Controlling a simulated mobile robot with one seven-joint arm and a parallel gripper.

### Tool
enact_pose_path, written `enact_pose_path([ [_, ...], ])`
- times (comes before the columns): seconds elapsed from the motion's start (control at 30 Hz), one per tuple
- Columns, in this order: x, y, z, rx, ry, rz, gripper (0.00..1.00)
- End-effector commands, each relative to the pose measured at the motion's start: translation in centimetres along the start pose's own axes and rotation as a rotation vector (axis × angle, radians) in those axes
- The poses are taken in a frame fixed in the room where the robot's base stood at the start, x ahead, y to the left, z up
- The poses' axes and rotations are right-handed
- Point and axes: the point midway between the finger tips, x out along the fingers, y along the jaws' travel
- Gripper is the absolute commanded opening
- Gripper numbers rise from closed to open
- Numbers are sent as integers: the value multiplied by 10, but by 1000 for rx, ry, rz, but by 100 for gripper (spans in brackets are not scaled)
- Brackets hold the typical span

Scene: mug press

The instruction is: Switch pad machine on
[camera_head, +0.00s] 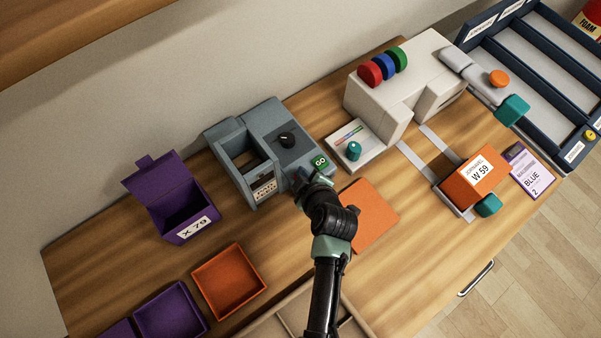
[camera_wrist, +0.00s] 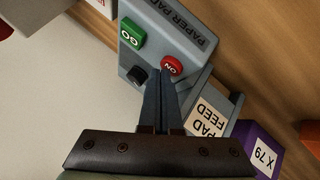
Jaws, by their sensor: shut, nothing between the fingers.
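The pad machine (camera_head: 262,118) is a blue-grey unit at the back middle of the table, with a black knob (camera_head: 287,139) and a green GO button (camera_head: 320,161). In the wrist view its panel reads PAPER PAD (camera_wrist: 178,28) and carries the green GO button (camera_wrist: 131,32), a red ON button (camera_wrist: 172,66) and the black knob (camera_wrist: 137,76). My gripper (camera_wrist: 161,84) is shut and empty, its tips just beside the ON button; I cannot tell whether they touch it. In the head view my gripper (camera_head: 304,181) is at the machine's front edge and hides the ON button.
A purple lidded box (camera_head: 168,192) marked X 79 stands left of the machine. A white press (camera_head: 405,75) with a teal knob stands to the right. An orange pad (camera_head: 371,215) lies flat beside my wrist. Orange (camera_head: 229,280) and purple trays are at front left.

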Motion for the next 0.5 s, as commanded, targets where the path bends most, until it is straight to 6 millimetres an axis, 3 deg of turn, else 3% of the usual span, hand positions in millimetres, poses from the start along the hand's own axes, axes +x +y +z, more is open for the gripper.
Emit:
enact_pose_path([
  [0.5, -3, 2, -2, 0, -1, -1, 0],
])
